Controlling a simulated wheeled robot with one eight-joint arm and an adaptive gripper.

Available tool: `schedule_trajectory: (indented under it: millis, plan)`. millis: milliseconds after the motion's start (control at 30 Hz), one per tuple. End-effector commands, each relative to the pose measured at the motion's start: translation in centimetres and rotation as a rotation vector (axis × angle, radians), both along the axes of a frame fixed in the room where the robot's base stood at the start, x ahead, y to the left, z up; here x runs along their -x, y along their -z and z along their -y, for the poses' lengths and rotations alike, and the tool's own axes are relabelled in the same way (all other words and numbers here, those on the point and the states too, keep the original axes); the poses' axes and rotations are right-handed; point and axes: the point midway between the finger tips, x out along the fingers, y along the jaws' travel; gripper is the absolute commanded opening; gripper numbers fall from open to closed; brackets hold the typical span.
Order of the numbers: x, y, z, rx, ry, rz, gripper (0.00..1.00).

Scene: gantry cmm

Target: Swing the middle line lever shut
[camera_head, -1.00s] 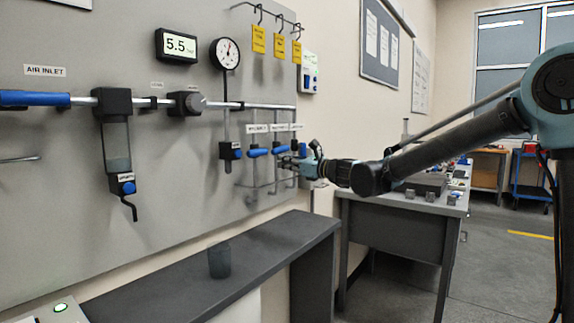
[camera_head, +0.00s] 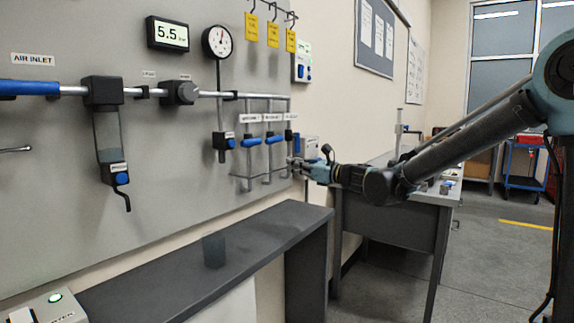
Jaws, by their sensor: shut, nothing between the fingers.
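Three small line valves sit side by side on thin vertical pipes at the right end of the wall panel. The middle line lever (camera_head: 274,139) is blue and lies roughly level, crosswise to its pipe, tilted slightly. The left line lever (camera_head: 250,142) is also blue and lies in a similar way. The right line's valve (camera_head: 289,135) shows dark, and its lever is hard to make out. My gripper (camera_head: 291,161) is shut and empty. It appears just below and right of the middle lever, apart from it in the picture; its depth from the panel is unclear.
A dark shelf (camera_head: 255,240) with a grey cup (camera_head: 214,250) runs below the panel. A grey workbench (camera_head: 400,217) stands behind my arm. A round gauge (camera_head: 218,41), pressure display (camera_head: 167,33) and hanging yellow tags (camera_head: 272,34) are above the valves. Open floor lies at right.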

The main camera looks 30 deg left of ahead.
Motion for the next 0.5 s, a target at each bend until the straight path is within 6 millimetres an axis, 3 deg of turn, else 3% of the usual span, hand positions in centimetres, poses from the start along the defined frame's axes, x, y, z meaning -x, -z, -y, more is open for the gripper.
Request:
schedule_trajectory:
  millis: [233, 500]
  plan:
    - [-0.1, 0.2, 3.6, 0.000, 0.005, 0.000, 0.00]
    - [-0.3, 0.7, 4.4, -0.001, 0.003, -0.009, 0.00]
